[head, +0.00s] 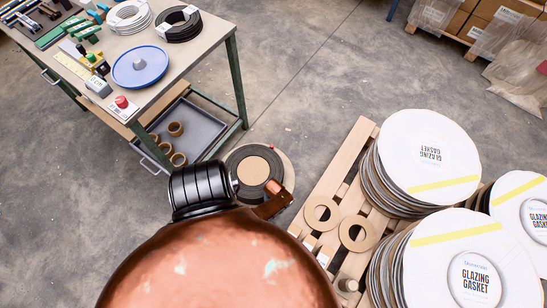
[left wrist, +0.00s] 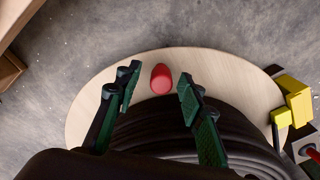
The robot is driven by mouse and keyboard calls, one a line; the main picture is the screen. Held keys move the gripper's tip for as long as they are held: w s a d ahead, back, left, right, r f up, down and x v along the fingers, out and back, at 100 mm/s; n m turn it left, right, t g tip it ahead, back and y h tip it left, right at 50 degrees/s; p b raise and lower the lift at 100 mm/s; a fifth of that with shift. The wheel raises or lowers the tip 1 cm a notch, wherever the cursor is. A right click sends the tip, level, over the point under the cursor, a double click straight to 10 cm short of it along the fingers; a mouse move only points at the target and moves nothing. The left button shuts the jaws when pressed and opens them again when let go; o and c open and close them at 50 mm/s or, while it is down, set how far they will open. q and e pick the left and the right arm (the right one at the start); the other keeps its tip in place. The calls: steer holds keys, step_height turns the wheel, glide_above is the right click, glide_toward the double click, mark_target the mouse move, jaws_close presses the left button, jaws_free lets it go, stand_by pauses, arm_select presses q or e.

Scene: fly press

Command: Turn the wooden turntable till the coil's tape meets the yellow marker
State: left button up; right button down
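The wooden turntable (left wrist: 222,68) is a pale round board with a thick black coil (left wrist: 165,130) on it; a red knob (left wrist: 161,79) stands near its rim. In the head view the turntable (head: 289,169) and coil (head: 238,160) are on the floor, partly covered by my arm. The yellow marker (left wrist: 295,101) is a block at the board's right edge in the left wrist view. My left gripper (left wrist: 158,84) is open, with its green-padded fingers either side of the red knob and gaps showing. I cannot make out the coil's tape. My right gripper is not in view.
A workbench (head: 205,42) stands upper left with a blue disc (head: 140,65), coils and a red button. Its lower shelf (head: 205,127) holds cardboard rings. A wooden pallet (head: 340,170) with stacked white gasket discs (head: 425,150) stands right of the turntable.

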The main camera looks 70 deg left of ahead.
arm_select(q)
steer(key=shift+r, duration=3.55)
